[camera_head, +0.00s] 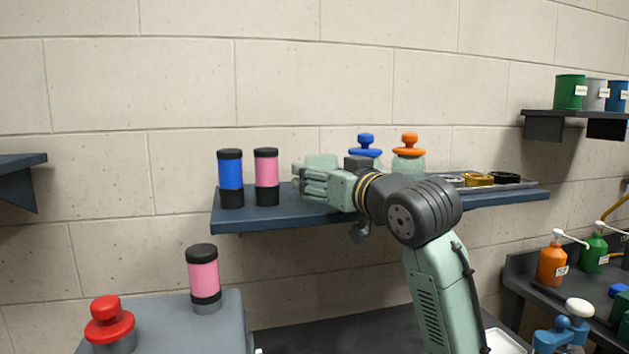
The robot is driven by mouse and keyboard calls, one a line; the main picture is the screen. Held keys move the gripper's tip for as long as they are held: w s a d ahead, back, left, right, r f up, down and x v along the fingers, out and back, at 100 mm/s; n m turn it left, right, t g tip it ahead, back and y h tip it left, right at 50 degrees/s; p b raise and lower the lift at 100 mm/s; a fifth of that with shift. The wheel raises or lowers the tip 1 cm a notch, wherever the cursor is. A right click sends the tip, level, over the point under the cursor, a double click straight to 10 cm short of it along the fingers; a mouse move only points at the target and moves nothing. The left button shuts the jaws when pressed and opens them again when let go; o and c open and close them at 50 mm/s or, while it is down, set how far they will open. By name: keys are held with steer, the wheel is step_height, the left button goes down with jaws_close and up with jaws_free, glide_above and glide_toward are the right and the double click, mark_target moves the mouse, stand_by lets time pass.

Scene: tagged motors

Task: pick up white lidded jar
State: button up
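My gripper (299,181) reaches left over the blue wall shelf (345,214), right of the pink jar with black ends (266,177). Its pale green fingers are seen from the side, so I cannot tell whether they are open or shut, or whether they hold anything. A pale rounded shape (321,160) shows just above and behind the fingers; I cannot tell what it is. I cannot make out a white lidded jar on this shelf. A whitish can (594,94) stands on the upper right shelf, and its lid is not clear.
A blue jar with black ends (230,178) stands at the shelf's left. Blue-topped (366,148) and orange-topped (408,150) jars stand behind my arm. Another pink cylinder (203,275) and a red knob (109,322) are on the grey block below. Pump bottles (552,262) stand lower right.

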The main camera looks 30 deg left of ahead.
steer(key=shift+w+a, duration=0.2)
steer(key=shift+a, duration=0.1)
steer(key=shift+d, duration=0.1)
steer(key=shift+s, duration=0.1)
steer(key=c, duration=1.2)
steer(key=shift+r, duration=0.25)
